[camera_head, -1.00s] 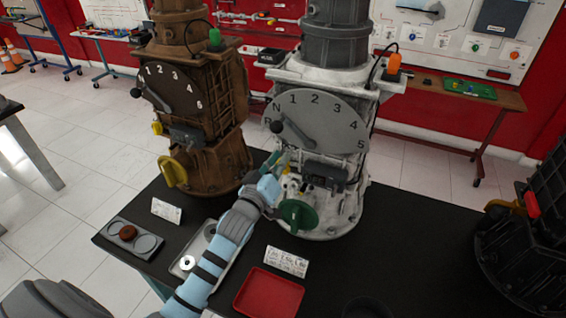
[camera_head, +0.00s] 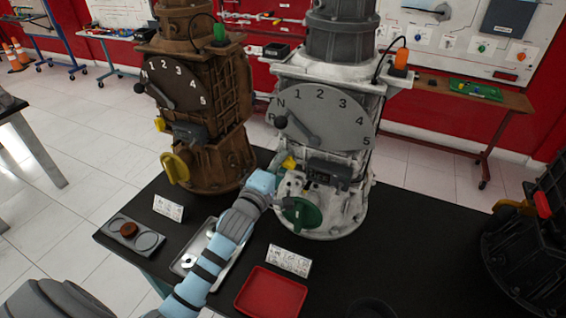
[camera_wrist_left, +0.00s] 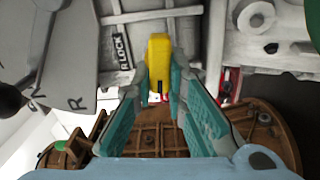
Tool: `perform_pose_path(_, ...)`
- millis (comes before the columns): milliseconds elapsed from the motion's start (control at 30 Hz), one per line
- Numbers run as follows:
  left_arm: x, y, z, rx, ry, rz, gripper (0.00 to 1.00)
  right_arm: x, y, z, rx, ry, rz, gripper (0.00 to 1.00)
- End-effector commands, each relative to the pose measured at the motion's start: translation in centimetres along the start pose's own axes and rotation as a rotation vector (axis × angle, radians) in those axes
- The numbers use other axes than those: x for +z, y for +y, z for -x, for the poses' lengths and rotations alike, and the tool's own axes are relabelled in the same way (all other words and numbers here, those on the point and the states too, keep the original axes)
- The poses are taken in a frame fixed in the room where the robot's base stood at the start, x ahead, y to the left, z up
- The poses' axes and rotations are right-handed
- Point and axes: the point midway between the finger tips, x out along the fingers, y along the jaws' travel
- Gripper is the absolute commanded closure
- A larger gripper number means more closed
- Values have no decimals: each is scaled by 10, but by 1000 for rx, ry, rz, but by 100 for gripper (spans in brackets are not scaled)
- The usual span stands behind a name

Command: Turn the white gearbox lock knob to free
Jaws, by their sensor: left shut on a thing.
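The white gearbox (camera_head: 345,205) stands on the black table, with a grey dial (camera_head: 335,120) marked R, N and numbers. Its lock knob (camera_head: 287,162) is a yellow lever below the dial's left side. In the left wrist view the yellow lock knob (camera_wrist_left: 159,55) sits between the teal fingers of my left gripper (camera_wrist_left: 160,88), beside a black LOCK label (camera_wrist_left: 121,50). My left gripper (camera_head: 279,171) is shut on this knob; its fingertips are mostly hidden in the head view. I cannot read the knob's exact setting. My right gripper is not in view.
A green handle (camera_head: 301,213) is low on the white gearbox, close under my left wrist. A brown gearbox (camera_head: 205,110) stands to the left. A black unit (camera_head: 530,240) is at right.

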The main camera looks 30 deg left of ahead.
Motion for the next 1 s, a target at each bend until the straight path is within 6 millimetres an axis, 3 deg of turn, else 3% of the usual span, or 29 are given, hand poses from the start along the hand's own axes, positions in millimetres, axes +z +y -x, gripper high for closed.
perform_pose_path(300, 0, -1, 0, 2, 0, 105, 100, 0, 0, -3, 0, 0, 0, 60)
perform_pose_path(767, 0, -1, 0, 2, 0, 121, 100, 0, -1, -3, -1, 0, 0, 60)
perform_pose_path(800, 0, -1, 0, 2, 0, 121, 84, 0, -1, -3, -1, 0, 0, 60)
perform_pose_path(900, 0, -1, 0, 2, 0, 120, 68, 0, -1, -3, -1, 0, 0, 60)
perform_pose_path(1000, 0, -1, 0, 1, 0, 120, 67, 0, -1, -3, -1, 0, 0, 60)
